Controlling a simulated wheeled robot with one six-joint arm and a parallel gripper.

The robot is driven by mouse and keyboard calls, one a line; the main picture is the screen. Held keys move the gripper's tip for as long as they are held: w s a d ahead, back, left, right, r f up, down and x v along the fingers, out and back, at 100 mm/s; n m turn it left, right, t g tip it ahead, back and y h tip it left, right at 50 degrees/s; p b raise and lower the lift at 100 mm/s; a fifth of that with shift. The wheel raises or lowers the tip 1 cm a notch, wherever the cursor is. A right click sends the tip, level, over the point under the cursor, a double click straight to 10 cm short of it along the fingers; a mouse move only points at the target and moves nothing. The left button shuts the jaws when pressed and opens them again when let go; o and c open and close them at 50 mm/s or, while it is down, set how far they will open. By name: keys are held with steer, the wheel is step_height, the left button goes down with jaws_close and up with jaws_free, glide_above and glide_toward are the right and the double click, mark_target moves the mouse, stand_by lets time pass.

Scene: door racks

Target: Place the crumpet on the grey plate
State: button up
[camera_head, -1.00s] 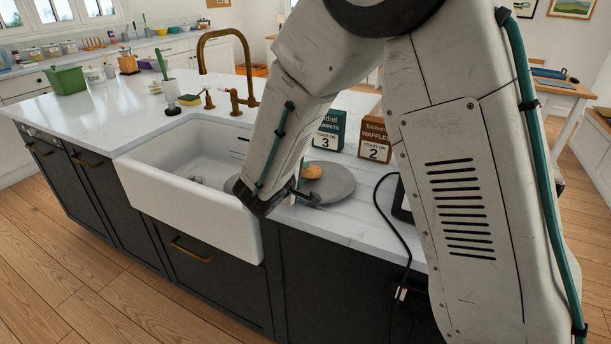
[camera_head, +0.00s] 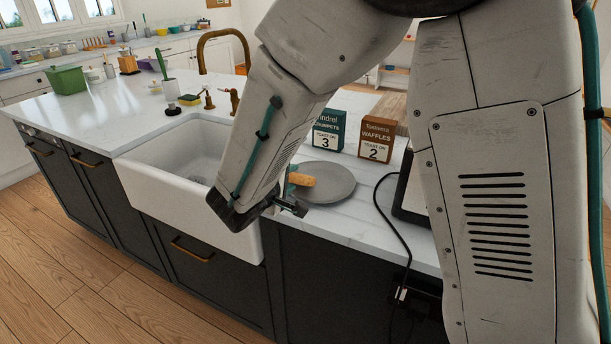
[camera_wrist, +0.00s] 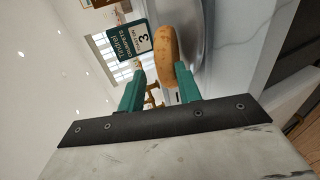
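The crumpet (camera_head: 302,180) is a golden-brown disc, seen nearly edge-on at the left part of the grey plate (camera_head: 335,184) on the counter. Whether it touches the plate is unclear. My gripper (camera_head: 290,190) is at the plate's left side, partly hidden behind my arm. In the wrist view, the crumpet (camera_wrist: 166,50) reaches between the tips of the two green fingers of my gripper (camera_wrist: 160,82). It lies against or very near the right finger, and a gap shows beside the left finger. The grey plate (camera_wrist: 207,35) is just right of it.
A green crumpet box (camera_head: 328,130) and a brown waffle box (camera_head: 377,138) stand behind the plate. The white sink (camera_head: 190,215) is to the left. A dark appliance (camera_head: 411,195) with a cable is to the right.

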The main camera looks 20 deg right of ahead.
steer(key=shift+s+a+r, duration=0.1)
steer(key=shift+s+a, duration=0.1)
steer(key=shift+r, duration=0.1)
step_height(320, 180, up, 7)
steer(key=s+a, duration=0.2)
stand_by(0.3)
